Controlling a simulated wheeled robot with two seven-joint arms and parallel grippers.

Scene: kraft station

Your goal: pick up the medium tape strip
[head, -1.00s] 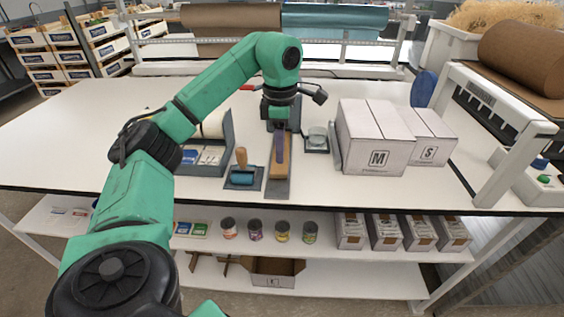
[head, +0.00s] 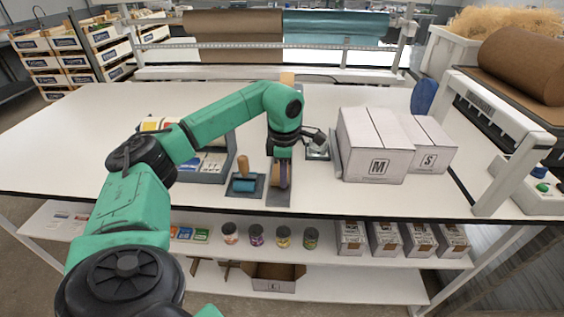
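A narrow tan piece (head: 271,179), possibly the tape strip, shows on a dark grey plate (head: 279,201) near the front edge of the white table. I cannot make out which size it is. My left gripper (head: 283,184) points down right over the plate and covers most of the tan piece. Its fingers are seen edge-on, so I cannot tell whether they are open or touching anything. My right gripper is not in view.
A roller with a wooden handle (head: 242,168) stands close to the left of the plate. The white M box (head: 379,166) and S box (head: 429,158) stand to the right. A small dark-based dispenser (head: 317,152) sits behind. The table's far left is clear.

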